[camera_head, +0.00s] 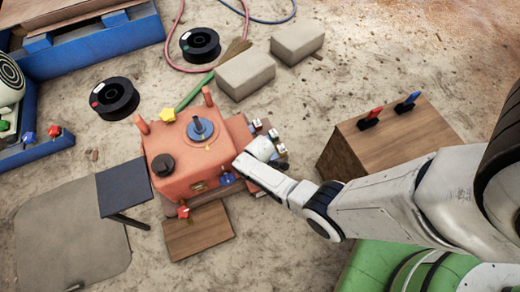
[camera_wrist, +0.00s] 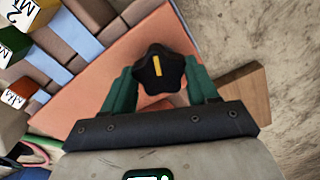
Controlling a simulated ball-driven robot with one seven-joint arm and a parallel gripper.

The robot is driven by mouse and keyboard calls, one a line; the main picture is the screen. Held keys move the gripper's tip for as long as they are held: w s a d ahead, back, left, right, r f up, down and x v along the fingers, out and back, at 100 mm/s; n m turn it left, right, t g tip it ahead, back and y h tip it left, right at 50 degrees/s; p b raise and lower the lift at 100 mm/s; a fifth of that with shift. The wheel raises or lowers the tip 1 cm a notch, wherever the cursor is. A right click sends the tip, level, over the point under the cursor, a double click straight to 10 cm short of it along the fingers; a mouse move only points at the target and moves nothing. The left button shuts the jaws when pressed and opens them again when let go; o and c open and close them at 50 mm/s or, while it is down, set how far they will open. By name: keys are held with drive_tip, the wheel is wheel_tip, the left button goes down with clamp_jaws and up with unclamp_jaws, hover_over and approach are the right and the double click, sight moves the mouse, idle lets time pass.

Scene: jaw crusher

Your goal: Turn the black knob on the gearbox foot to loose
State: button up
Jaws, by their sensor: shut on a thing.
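The orange-red gearbox (camera_head: 190,150) stands on the ground in the middle of the head view. The black lobed knob (camera_wrist: 157,62) shows in the wrist view, over an orange-red surface (camera_wrist: 85,95). It carries a yellow line that runs nearly straight up the picture. My gripper (camera_wrist: 160,84) has its two green fingers closed on opposite sides of the knob. In the head view my arm reaches in from the right and ends at the gearbox's right side. The held knob and the fingertips are hidden there.
White-faced blocks with lettering (camera_wrist: 18,15) stand close by at upper left in the wrist view. A wooden box (camera_head: 385,140) with red and blue handles stands right of the gearbox. Grey blocks (camera_head: 246,73), cable spools (camera_head: 113,98) and a dark side plate (camera_head: 123,187) lie around it.

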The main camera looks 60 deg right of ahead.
idle(0.3)
drive_tip(key=o, duration=1.1)
drive_tip(key=shift+c, duration=0.2)
wheel_tip(320, 180, up, 11)
drive_tip(key=p, duration=0.6)
drive_tip(key=shift+f, duration=0.1)
